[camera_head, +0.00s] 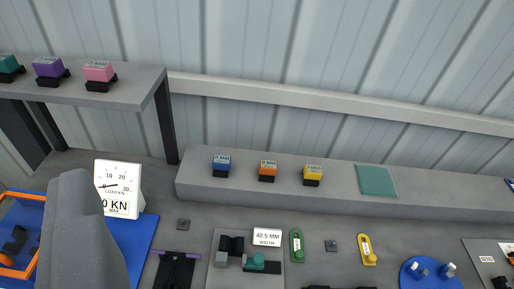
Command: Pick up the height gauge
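I cannot tell for sure which thing is the height gauge. A small green upright piece (297,245) and a small yellow upright piece (366,250) lie on the grey surface at the lower middle; their labels are too small to read. Between them is a small dark square (331,246). Left of the green piece, a grey plate (218,271) carries a block with a teal part and a white sign reading 40.5 MM WIDTH (267,237). I cannot make out my gripper's fingers in this view.
A large grey rounded form fills the lower left foreground. Behind it stands a white load dial (118,188). Blue, orange and yellow blocks (268,171) sit on a grey ledge (330,192) with a teal mat (376,180). A blue disc (428,278) lies at lower right.

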